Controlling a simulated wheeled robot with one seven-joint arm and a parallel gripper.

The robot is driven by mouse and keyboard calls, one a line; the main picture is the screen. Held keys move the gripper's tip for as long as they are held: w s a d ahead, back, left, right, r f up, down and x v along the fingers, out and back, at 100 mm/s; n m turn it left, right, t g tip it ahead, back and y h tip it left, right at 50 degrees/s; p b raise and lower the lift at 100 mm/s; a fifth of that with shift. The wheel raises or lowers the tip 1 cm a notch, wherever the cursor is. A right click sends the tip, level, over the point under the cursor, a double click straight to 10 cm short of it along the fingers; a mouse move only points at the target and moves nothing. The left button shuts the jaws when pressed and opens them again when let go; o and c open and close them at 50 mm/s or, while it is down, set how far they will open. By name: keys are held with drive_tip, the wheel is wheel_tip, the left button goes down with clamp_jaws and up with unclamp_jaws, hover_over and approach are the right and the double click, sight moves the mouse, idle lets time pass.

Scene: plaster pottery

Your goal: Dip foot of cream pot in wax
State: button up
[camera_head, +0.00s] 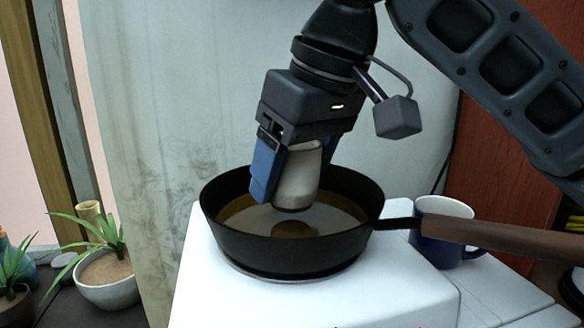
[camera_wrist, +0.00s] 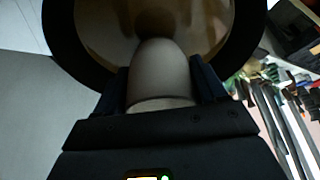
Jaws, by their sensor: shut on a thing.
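A cream pot (camera_head: 299,178) is held in my gripper (camera_head: 283,180), between its blue fingers, over a black frying pan (camera_head: 290,252). The pot is slightly tilted, and its lower end is just above or at the surface of the brownish liquid wax (camera_head: 335,219) in the pan. I cannot tell if it touches. In the wrist view the pot (camera_wrist: 160,75) sits between the fingers of my gripper (camera_wrist: 162,82), its far end toward the wax, with a dark patch in the liquid beyond it. The pan rim (camera_wrist: 60,45) curves around it.
The pan stands on a white block (camera_head: 205,290). Its brown handle (camera_head: 500,236) reaches right, in front of a blue and white mug (camera_head: 447,250). Potted plants (camera_head: 105,275) stand at the lower left. A grey wall panel (camera_head: 170,110) is behind.

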drive_tip(key=shift+r, duration=0.15)
wheel_tip(320, 180, up, 6)
drive_tip(key=p, duration=0.5)
drive_tip(key=shift+p, duration=0.3)
wheel_tip(320, 180, up, 2)
drive_tip(key=shift+r, duration=0.15)
idle(0.6)
